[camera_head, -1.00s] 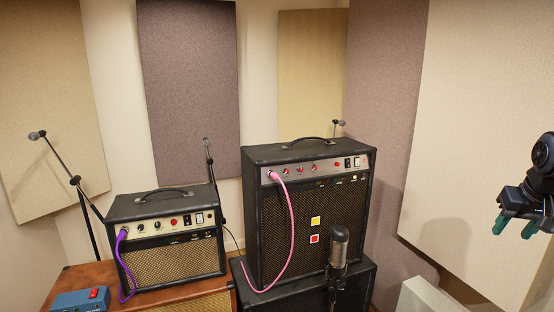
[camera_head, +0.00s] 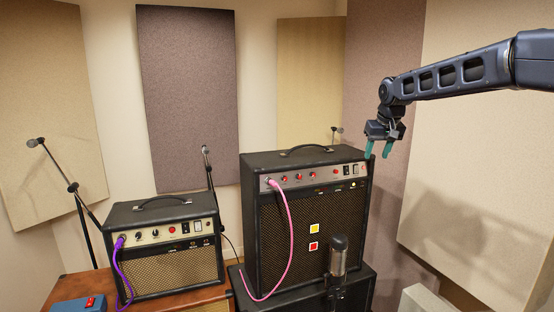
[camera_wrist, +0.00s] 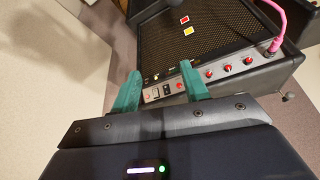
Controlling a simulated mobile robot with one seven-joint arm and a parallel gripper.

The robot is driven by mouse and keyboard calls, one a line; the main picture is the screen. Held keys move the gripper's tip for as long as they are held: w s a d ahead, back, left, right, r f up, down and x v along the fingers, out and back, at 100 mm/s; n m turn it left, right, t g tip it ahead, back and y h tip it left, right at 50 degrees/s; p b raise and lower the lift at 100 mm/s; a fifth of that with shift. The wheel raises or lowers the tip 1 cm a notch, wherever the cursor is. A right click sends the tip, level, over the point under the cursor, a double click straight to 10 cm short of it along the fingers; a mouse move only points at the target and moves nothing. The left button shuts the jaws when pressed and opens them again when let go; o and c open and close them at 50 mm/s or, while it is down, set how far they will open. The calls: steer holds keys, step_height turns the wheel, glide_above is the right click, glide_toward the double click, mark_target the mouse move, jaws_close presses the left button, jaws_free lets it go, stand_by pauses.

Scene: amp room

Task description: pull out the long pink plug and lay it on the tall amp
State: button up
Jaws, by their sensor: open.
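The long pink plug (camera_head: 270,183) sits in the left end of the tall amp's control panel, and its pink cable hangs down the front. In the wrist view the pink plug (camera_wrist: 276,43) is at the upper right. The tall amp (camera_head: 262,160) stands upright on a black cabinet; its panel also shows in the wrist view (camera_wrist: 212,75). My gripper (camera_head: 379,150) is open and empty, with teal fingers pointing down near the amp's top right corner, at the far end of the panel from the plug. In the wrist view the fingers (camera_wrist: 160,88) are apart.
A small amp (camera_head: 160,208) with a purple plug (camera_head: 119,243) stands on a brown cabinet at left. A microphone (camera_head: 338,255) stands before the tall amp's lower right. A blue box (camera_head: 80,304) is at lower left. Mic stands are behind. The tall amp's top has a handle (camera_head: 306,149).

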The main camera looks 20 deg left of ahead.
steer(key=w+a+f+n, duration=0.1)
steer(key=a+f+n, duration=0.1)
steer(key=a, duration=1.6)
steer(key=n+y, duration=0.1)
glide_toward(273, 181)
steer(key=shift+g, duration=0.4)
steer(key=x, duration=0.3)
steer(key=w+x, duration=0.1)
steer(key=x, duration=0.5)
steer(key=shift+w+a, duration=0.25)
steer(key=shift+w, duration=0.05)
jaws_close()
